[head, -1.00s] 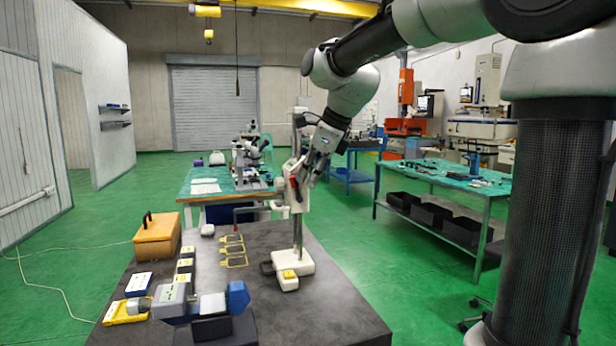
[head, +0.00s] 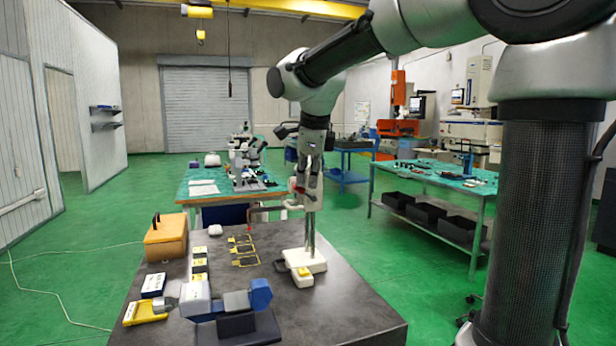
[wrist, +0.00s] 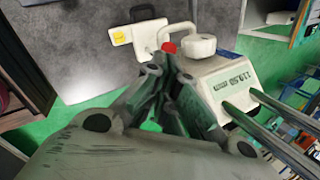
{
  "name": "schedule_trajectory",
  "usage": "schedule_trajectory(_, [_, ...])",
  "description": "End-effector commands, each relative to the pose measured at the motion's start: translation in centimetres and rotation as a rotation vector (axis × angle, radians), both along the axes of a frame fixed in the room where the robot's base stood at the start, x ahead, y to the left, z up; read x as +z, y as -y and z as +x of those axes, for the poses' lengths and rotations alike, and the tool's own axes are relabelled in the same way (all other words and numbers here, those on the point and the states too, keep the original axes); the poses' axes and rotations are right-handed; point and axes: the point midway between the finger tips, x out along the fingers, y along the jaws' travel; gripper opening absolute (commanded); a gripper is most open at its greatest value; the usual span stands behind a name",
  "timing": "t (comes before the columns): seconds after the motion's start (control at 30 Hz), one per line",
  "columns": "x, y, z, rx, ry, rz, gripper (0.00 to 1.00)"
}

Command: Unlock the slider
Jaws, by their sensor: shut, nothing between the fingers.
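A height gauge stands on the dark table, with a white base (head: 304,261) and upright metal rods (head: 310,232). Its white slider (head: 309,203) is on the rods, partly hidden behind my gripper in the head view. In the wrist view the slider (wrist: 228,88) shows a digital readout, a round white knob (wrist: 198,45) and a red tip (wrist: 169,47). My gripper (head: 306,191) points down at the slider. In the wrist view my gripper (wrist: 166,66) is shut and empty, its fingertips close to the red tip. Whether they touch it I cannot tell.
The dark table (head: 350,315) also carries an orange box (head: 166,238), yellow frames (head: 243,252) and a grey and blue device (head: 232,303). The table's right front is clear. A blue-legged table with microscopes (head: 246,165) stands behind.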

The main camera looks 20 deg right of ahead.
Motion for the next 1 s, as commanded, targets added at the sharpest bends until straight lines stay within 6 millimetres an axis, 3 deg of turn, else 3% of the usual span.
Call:
schedule_trajectory(0.57, [-0.6,-0.6,0.0,0.001,-0.001,0.0,0.0])
schedule_trajectory(1.0, [-1.1,0.9,0.0,0.0,0.0,0.001,0.0])
